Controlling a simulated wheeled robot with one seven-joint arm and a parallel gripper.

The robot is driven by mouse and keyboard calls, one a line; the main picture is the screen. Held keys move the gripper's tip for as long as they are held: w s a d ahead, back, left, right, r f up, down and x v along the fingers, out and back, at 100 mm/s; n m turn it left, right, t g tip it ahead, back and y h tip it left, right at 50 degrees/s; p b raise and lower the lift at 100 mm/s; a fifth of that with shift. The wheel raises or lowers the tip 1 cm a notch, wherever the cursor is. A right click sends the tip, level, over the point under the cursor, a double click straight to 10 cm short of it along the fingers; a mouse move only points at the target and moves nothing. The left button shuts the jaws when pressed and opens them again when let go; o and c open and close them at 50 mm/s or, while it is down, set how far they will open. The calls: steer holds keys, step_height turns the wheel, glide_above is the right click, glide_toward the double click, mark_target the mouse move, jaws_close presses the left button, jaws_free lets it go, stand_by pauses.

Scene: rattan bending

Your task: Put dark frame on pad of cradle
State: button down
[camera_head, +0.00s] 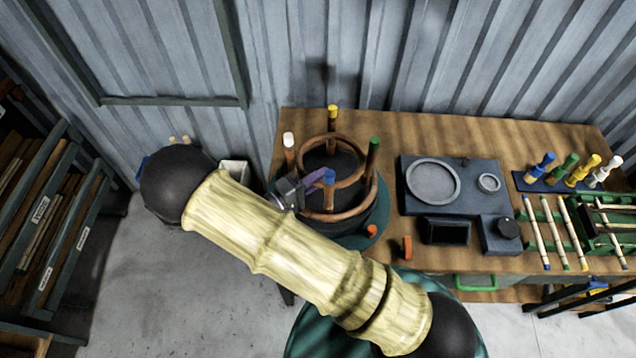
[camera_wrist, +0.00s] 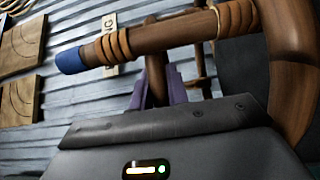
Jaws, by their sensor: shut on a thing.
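The dark frame (camera_head: 352,212), brown rattan hoops with struts and wrapped joints, is at the left end of the bench, over the round dark cradle (camera_head: 383,213). The cradle's posts have white, yellow, green and orange ends. My gripper (camera_head: 318,180) reaches in from the left, its purple fingers shut on a strut of the frame. In the wrist view the fingers (camera_wrist: 158,92) close around an upright brown piece, below a wrapped, blue-tipped bar of the frame (camera_wrist: 150,42). I cannot tell whether the frame touches the pad, because the hoops and gripper hide the contact.
Right of the cradle stand a dark tray unit (camera_head: 410,208) with round and square recesses and a small orange block (camera_head: 407,247). Colour-handled tools (camera_head: 565,172) and a green rack (camera_head: 600,235) fill the right end. A labelled shelf (camera_head: 45,215) stands at left.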

steer(key=shift+f+p, duration=0.3)
steer(key=shift+f, duration=1.05)
steer(key=c, duration=1.4)
jaws_free()
steer(key=shift+f, duration=0.1)
steer(key=shift+o, duration=0.2)
steer(key=b+v, duration=0.5)
steer(key=v, duration=0.7)
